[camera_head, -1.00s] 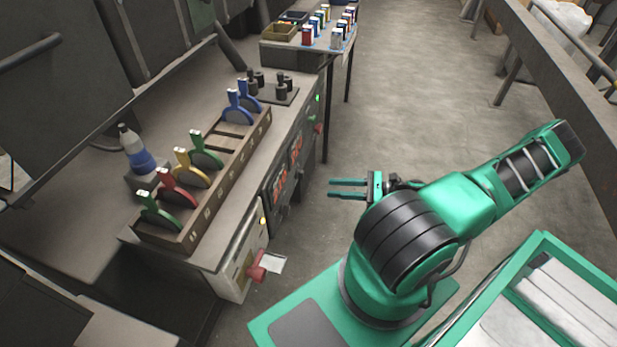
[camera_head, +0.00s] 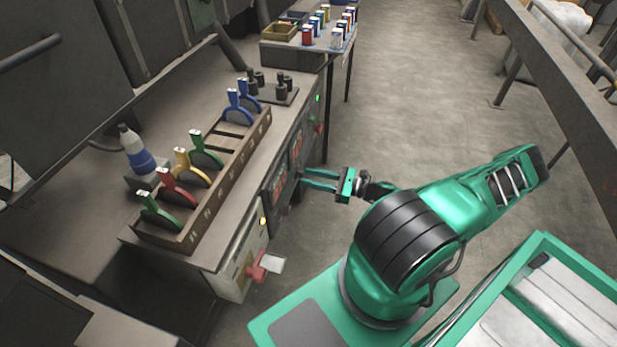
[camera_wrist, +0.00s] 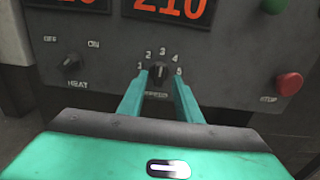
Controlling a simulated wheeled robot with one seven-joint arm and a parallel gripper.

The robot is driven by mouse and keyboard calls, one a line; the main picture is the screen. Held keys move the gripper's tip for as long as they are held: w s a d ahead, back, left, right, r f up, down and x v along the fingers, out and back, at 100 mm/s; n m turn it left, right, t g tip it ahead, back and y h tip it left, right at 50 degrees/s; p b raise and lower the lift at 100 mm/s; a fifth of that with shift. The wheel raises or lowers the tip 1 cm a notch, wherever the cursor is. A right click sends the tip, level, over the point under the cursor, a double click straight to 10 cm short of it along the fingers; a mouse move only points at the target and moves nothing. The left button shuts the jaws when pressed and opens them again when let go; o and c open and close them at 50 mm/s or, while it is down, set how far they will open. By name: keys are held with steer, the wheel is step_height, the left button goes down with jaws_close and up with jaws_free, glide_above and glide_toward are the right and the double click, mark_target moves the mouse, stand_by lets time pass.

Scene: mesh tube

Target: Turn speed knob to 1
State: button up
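The speed knob (camera_wrist: 159,72) is a small dark knob on the dark grey control panel (camera_wrist: 225,65) in the wrist view, with the numbers 1 to 5 arched around it. Its pointer appears to face up, near the 3. My gripper (camera_wrist: 160,80) is open, with one teal finger at the left of the knob and one at the right. I cannot tell whether the fingers touch it. In the head view my gripper (camera_head: 303,179) reaches the front of the machine, and its fingertips hide the knob there.
A heat knob (camera_wrist: 72,61) with OFF and ON marks is left of the speed knob. A red stop button (camera_wrist: 289,84) is at the right. Red digits, 210, glow above. A wooden rack (camera_head: 215,205) with several coloured tools stands on the machine top. The floor behind my arm is clear.

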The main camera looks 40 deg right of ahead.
steer(key=shift+w+a, duration=0.3)
steer(key=shift+w, duration=0.1)
jaws_close()
steer(key=shift+d, duration=0.15)
